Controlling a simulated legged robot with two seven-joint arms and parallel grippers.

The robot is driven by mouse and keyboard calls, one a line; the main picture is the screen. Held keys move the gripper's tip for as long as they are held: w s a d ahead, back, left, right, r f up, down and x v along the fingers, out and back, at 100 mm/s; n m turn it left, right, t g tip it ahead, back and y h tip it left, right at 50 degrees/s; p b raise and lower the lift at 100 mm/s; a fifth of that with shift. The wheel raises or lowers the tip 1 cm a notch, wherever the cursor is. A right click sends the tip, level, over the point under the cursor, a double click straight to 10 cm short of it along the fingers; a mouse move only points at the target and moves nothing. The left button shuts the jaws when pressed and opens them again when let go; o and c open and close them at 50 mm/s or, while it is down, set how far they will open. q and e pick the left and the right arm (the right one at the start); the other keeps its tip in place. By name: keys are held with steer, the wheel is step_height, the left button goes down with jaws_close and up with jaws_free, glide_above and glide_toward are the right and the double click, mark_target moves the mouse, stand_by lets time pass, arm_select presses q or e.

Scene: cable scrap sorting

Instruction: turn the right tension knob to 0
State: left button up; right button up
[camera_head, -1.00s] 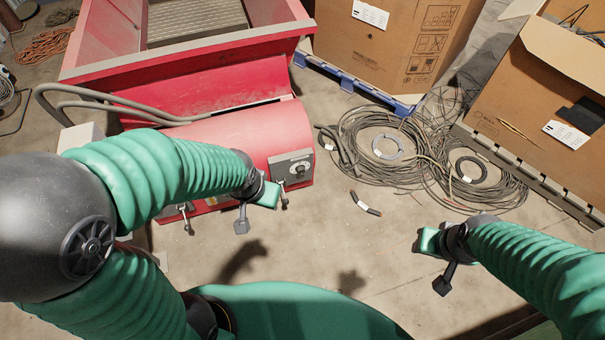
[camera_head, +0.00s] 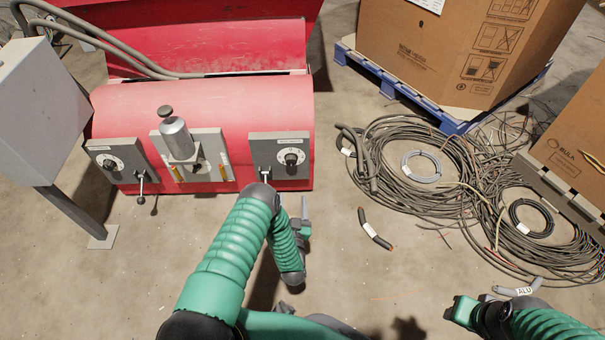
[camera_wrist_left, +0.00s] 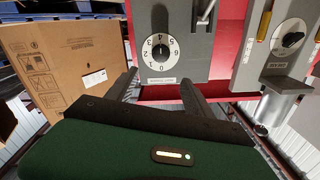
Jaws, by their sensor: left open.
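The right tension knob (camera_head: 291,158) is a dark knob on a white dial. Its grey panel (camera_head: 263,150) is at the right end of the red machine's front. My left gripper (camera_head: 296,207) is open and empty, in front of and below the panel, apart from the knob. Its spread fingers (camera_wrist_left: 158,86) point toward the dial. My right gripper (camera_head: 470,311) is at the lower right, far from the machine; its jaws are unclear.
A lever (camera_head: 266,174) hangs from the same panel. A left dial panel (camera_head: 125,160) and a metal cylinder (camera_head: 176,138) are further left. Cable coils (camera_head: 400,190) and a box on a blue pallet (camera_head: 440,117) stand right. A cable piece (camera_head: 375,230) lies on open floor.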

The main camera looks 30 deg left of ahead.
arm_select(q)
steer(key=b+x, duration=0.8)
steer(key=x, duration=0.8)
steer(key=shift+w+a, duration=0.25)
steer(key=shift+w, duration=0.05)
jaws_close()
